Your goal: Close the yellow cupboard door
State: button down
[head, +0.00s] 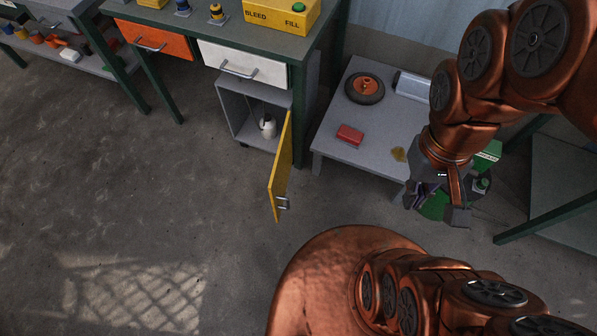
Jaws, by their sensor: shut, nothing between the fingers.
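The yellow cupboard door (282,170) stands open in the head view, swung out from the right side of the grey cupboard (233,115). It carries a metal handle (282,203) near its free edge. Inside the cupboard a white bottle (268,126) shows; part of the interior is hidden by the door.
The low grey table (335,145) right of the door holds a wheel (365,88), a red box (349,135) and a yellowish object (398,154). Above the cupboard are an orange drawer (155,39) and a white drawer (243,63). The floor left of the door is clear.

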aim_at(277, 188)
jog(key=z, duration=0.05)
jog(key=k, duration=1.05)
jog(key=u, duration=1.3)
jog(key=i, duration=0.5)
jog(key=u, duration=0.05)
